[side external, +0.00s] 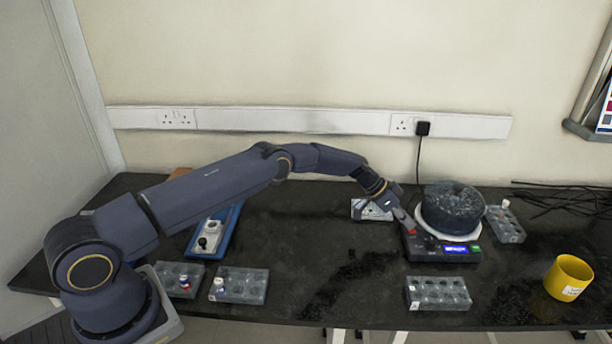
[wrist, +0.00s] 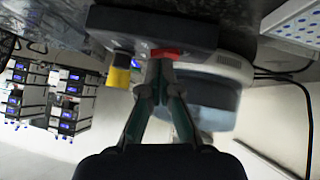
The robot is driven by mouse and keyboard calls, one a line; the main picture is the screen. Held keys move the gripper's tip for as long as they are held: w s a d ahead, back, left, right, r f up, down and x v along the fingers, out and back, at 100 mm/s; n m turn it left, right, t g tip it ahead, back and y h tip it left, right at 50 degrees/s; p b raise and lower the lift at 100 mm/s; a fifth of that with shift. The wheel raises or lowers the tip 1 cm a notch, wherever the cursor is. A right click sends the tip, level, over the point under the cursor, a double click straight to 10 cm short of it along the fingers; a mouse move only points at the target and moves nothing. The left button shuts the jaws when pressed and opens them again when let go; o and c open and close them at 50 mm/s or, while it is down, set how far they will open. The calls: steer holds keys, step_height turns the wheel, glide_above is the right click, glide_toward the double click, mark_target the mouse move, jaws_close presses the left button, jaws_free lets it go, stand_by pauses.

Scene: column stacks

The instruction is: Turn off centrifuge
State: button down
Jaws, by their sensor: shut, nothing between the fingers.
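The centrifuge (side external: 425,245) stands on the right half of the dark bench. It has a dark round drum (side external: 452,206) over a white ring, a lit blue display and a small green light. A red switch (wrist: 165,53) sits on its base. My gripper (side external: 408,229) is shut and empty, with its fingertips at the left part of the base. In the wrist view, my gripper (wrist: 160,62) has its tips right at the red switch and partly covers it. I cannot tell whether they touch or press it. The drum looks smeared in the wrist view.
A yellow cup (side external: 568,277) is at the right. A blue tray (side external: 228,222) and more racks (side external: 240,284) are at the left. A cable (side external: 419,160) runs to a wall socket.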

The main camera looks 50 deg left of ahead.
steer(key=shift+f, duration=0.1)
steer(key=shift+s+d+f+m+t+y, duration=0.2)
steer(key=shift+s+f+m+t+y, duration=0.15)
steer(key=shift+t+y, duration=0.2)
steer(key=shift+s+d+f+m+t+y, duration=0.2)
steer(key=shift+s+f+m+t+y, duration=0.1)
steer(key=shift+m+t+y, duration=0.2)
steer(key=shift+w+a, duration=0.65)
steer(key=shift+a, duration=0.15)
steer(key=r, duration=0.4)
steer(key=shift+w+d+r, duration=0.1)
steer(key=shift+d+r, duration=0.2)
steer(key=shift+d, duration=0.1)
steer(key=v, duration=1)
steer(key=shift+r, duration=0.4)
steer(key=shift+d, duration=0.2)
